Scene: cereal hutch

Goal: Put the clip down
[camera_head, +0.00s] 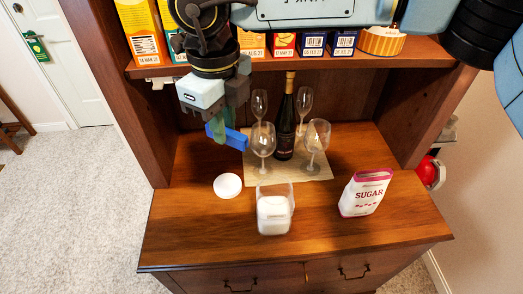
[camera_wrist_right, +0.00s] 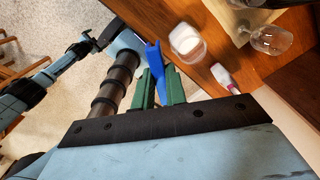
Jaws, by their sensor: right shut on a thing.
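My right gripper (camera_head: 217,123) has green fingers and is shut on the blue clip (camera_head: 235,139). It holds the clip up in front of the hutch's open bay, left of the wine glasses in the head view. In the right wrist view, the clip (camera_wrist_right: 155,62) sticks out between the green fingers of my right gripper (camera_wrist_right: 160,85). The fingers hide part of the clip. My left gripper does not show in the head view.
The wooden counter (camera_head: 330,232) carries a white round lid (camera_head: 227,186), a clear container (camera_head: 274,212) with white contents and a sugar bag (camera_head: 366,192). Behind them, a wine bottle (camera_head: 285,125) and several glasses stand on a mat (camera_head: 318,172). Boxes (camera_head: 283,44) line the shelf above.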

